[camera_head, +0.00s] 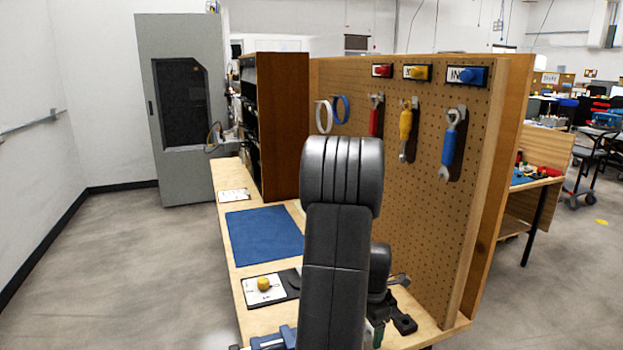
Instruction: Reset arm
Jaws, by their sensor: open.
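My dark grey arm (340,215) rises upright in the middle foreground, bent at the top. It hides part of the bench and the pegboard behind it. My gripper (393,326) shows only in part, low behind the arm near the bench top. Its jaws are open, and I see nothing held in them. Part of it is hidden by the arm link.
The wooden bench (237,285) carries a blue mat (264,234) and a yellow button (263,284). The pegboard (430,230) at right holds red (374,120), yellow (406,128) and blue (449,148) tools. A grey cabinet (180,180) stands behind. Floor at left is clear.

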